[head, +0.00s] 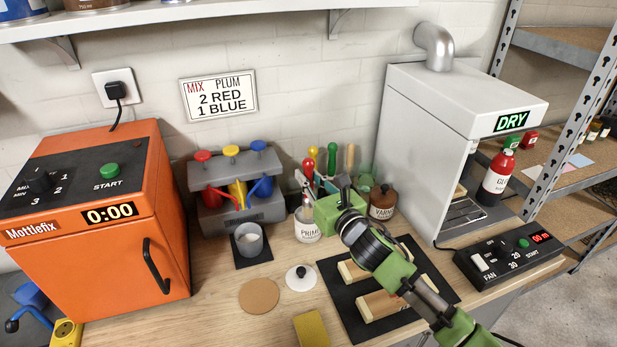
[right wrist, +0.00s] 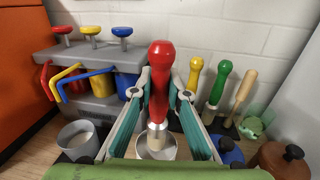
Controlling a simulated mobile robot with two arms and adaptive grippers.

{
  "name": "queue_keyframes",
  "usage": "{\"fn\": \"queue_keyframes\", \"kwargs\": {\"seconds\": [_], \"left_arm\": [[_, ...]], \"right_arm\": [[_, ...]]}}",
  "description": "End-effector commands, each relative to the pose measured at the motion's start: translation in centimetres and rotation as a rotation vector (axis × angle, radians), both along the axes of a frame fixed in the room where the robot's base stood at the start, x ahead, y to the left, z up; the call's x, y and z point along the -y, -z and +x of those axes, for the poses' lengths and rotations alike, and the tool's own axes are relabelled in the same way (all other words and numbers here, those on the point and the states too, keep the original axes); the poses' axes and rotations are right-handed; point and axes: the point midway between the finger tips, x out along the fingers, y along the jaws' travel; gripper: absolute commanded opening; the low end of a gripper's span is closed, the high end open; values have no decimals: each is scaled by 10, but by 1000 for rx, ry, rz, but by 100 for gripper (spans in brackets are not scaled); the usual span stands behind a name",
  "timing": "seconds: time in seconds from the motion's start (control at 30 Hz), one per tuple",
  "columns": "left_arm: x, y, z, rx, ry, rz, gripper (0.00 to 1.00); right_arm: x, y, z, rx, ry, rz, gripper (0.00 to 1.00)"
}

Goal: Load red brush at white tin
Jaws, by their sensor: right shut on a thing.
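The red brush (right wrist: 160,75) stands upright with its red handle between the fingers of my right gripper (right wrist: 161,100). In the head view its red handle (head: 308,167) shows just past my right gripper (head: 307,186), which is shut on it. The white tin (head: 307,230) stands on the bench just below the gripper, open at the top. In the right wrist view the brush's metal ferrule is over or inside the tin's round mouth (right wrist: 142,152); the bristles are hidden. My left gripper is not in view.
Yellow, green and wooden-handled brushes (right wrist: 243,88) stand right of the gripper. A brown varnish jar (head: 382,203) is close by. A grey rack with coloured dispensers (head: 236,188) and a grey cup (head: 249,240) stand left. The orange mixer (head: 110,260) and drying cabinet (head: 425,130) flank the bench.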

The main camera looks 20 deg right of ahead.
Motion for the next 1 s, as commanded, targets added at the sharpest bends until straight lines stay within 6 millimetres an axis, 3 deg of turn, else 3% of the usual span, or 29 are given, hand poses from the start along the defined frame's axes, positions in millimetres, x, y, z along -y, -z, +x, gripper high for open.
{"fn": "queue_keyframes", "kwargs": {"seconds": [1.0], "left_arm": [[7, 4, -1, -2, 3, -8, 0]], "right_arm": [[0, 5, 0, 0, 0, 0, 0]]}}
